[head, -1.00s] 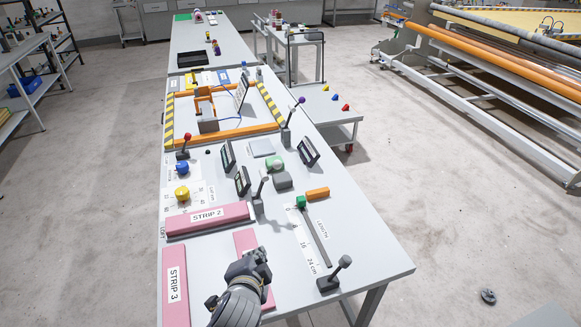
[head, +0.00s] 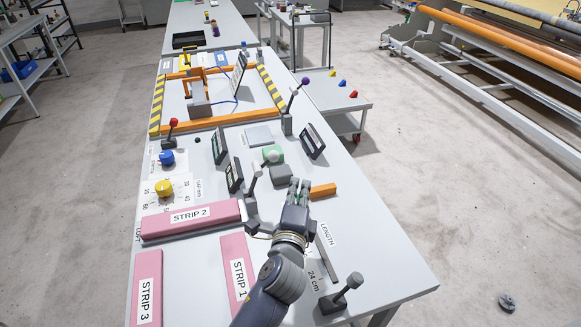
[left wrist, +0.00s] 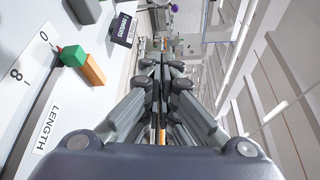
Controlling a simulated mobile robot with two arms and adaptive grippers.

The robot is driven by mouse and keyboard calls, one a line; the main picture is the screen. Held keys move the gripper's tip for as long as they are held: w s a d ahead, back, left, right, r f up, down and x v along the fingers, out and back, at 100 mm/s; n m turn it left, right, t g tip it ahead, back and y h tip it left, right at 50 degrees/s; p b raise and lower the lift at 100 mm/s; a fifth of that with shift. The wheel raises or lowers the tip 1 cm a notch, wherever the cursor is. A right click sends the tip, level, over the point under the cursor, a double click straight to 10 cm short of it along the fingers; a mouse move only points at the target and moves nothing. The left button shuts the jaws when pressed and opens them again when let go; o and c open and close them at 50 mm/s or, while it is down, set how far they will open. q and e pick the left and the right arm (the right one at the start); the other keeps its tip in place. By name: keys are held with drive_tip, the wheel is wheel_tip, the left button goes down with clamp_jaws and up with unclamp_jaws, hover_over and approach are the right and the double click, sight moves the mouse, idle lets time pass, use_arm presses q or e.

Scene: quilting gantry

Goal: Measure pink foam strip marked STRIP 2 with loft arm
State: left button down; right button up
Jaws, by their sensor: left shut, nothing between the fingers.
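The pink foam strip marked STRIP 2 (head: 158,228) lies flat across the left part of the table, label up. A grey upright lever (head: 254,187) stands by its right end, apart from my fingers; I cannot tell if it is the loft arm. The word LOFT (head: 138,235) is printed at the strip's left end. My left gripper (head: 297,188) is shut and empty above the table, right of STRIP 2 and over the length scale. In the left wrist view the closed fingers (left wrist: 162,75) point away, with no strip in sight. My right gripper is not in view.
STRIP 1 (head: 239,270) and STRIP 3 (head: 147,290) lie in front. An orange block (head: 323,190) sits right of my fingers; a green block (left wrist: 73,56) shows beside it in the wrist view. Another lever (head: 341,293) stands at the front right. Small dark screens (head: 234,175) stand behind STRIP 2.

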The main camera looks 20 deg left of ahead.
sight(261, 177)
use_arm(q)
drive_tip(key=w+a+p, duration=0.4)
drive_tip(key=w+a, duration=0.1)
drive_tip(key=w, duration=0.3)
drive_tip(key=shift+w+f, duration=0.15)
drive_tip(key=shift+f, duration=0.1)
idle(0.4)
drive_tip(key=shift+a, duration=0.15)
